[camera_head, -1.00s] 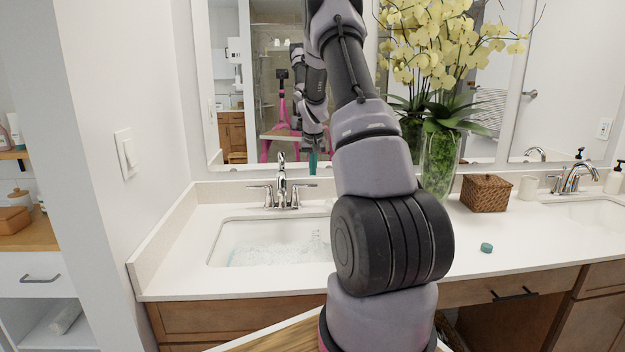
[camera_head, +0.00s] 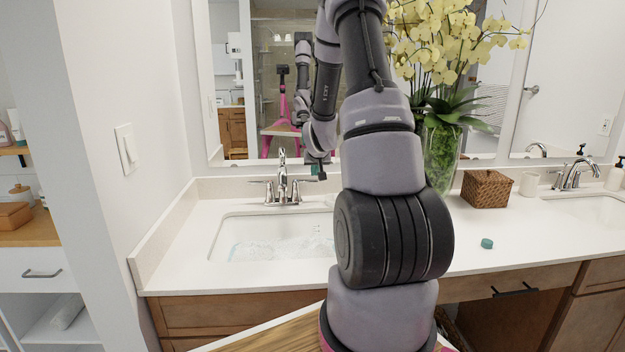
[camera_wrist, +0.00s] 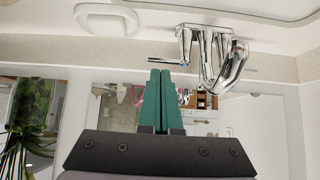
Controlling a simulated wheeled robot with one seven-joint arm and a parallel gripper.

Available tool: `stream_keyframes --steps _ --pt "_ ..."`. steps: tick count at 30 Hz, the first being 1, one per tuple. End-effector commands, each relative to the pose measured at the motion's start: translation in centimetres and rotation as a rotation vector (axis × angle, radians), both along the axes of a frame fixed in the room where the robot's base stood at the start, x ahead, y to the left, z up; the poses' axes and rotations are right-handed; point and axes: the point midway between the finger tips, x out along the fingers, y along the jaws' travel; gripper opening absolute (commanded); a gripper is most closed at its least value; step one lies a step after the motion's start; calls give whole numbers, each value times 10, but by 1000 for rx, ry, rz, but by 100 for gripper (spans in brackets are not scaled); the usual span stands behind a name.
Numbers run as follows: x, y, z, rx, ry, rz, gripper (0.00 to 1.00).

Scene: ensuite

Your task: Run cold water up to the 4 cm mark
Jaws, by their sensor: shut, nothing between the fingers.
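The chrome faucet (camera_head: 283,185) stands behind the left sink (camera_head: 219,240), with a lever on each side of its spout. The sink holds clear, rippled water (camera_head: 280,248); depth marks are too small to read. I see no clear stream from the spout. My gripper (camera_wrist: 160,74) has teal fingers pressed together with nothing between them. In the wrist view its tips are just beside the end of one lever (camera_wrist: 166,62); I cannot tell whether they touch. In the head view the gripper is small, right of the faucet, and my arm hides the sink's right side.
A glass vase of yellow orchids (camera_head: 441,155), a woven box (camera_head: 487,189) and a small teal object (camera_head: 487,243) are on the counter. A mirror (camera_head: 232,80) stands behind the faucet. A white oval item (camera_wrist: 107,20) lies near the faucet.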

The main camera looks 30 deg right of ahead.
Motion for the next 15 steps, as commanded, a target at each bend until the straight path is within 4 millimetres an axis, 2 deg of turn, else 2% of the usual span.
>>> stream_keyframes --steps 5,15 --pt "13 -5 -15 -1 0 1 0" --pt "60 -26 -64 -1 -1 1 0"
